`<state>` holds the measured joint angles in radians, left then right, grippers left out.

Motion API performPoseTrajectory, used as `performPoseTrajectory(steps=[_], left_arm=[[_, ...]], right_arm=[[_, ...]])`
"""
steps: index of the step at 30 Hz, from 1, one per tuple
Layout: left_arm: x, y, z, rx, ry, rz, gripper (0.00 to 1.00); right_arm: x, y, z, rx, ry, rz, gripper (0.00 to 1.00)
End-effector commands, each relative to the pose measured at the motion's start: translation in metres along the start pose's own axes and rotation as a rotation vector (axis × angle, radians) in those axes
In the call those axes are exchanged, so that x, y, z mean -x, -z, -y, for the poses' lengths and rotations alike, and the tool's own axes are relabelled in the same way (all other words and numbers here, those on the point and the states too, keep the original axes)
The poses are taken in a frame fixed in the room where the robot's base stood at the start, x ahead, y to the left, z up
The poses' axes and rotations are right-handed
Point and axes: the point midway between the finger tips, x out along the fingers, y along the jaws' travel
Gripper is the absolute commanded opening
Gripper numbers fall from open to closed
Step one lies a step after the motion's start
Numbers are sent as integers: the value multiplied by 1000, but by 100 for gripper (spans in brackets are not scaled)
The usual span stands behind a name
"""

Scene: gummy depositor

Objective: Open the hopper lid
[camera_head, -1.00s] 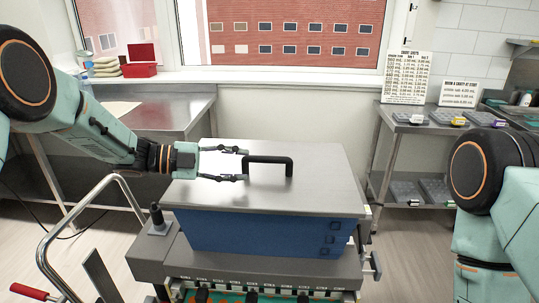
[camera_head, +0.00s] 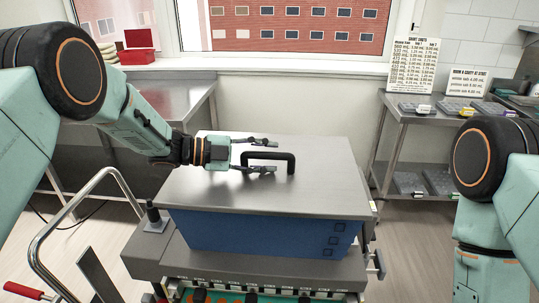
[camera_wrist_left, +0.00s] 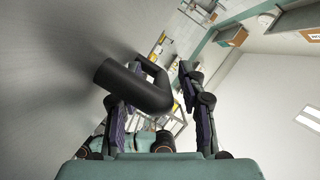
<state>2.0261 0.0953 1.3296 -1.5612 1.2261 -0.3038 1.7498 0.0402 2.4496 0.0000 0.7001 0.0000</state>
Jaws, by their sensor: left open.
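The hopper lid (camera_head: 200,190) is a flat grey metal plate lying closed on the blue hopper (camera_head: 265,233). A black bar handle (camera_head: 281,157) stands on the lid. My left gripper (camera_head: 272,156) is open, its two fingers reaching over the lid from the left on either side of the handle's left part. In the left wrist view the black handle (camera_wrist_left: 142,88) shows between the open fingers (camera_wrist_left: 160,85), closer to the left finger. I cannot tell whether it touches that finger. My right arm shows at the right, but its gripper is out of view.
A curved metal rail (camera_head: 85,190) stands at the front left. A steel table (camera_head: 165,95) is behind on the left. A shelf table with trays (camera_head: 405,122) is at the back right. A red box (camera_head: 137,48) sits on the window sill.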

Motion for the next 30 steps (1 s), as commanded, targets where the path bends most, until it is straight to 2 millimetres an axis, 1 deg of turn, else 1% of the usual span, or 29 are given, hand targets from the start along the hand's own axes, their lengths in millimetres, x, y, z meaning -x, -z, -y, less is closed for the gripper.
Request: performPoseTrajectory(steps=[1, 4, 13, 27, 30], left_arm=[[-5, 0, 1, -2, 0, -1, 40], [-11, 0, 1, -1, 0, -1, 40], [-13, -2, 2, -1, 1, -1, 39], [-13, -1, 2, -1, 1, -4, 0], [-13, -1, 2, -1, 0, -5, 0]], right_arm=[[0, 0, 0, 0, 0, 0, 40], [1, 0, 0, 0, 0, 0, 40], [1, 0, 0, 0, 0, 1, 40], [1, 0, 0, 0, 0, 0, 40], [1, 0, 0, 0, 0, 0, 40]])
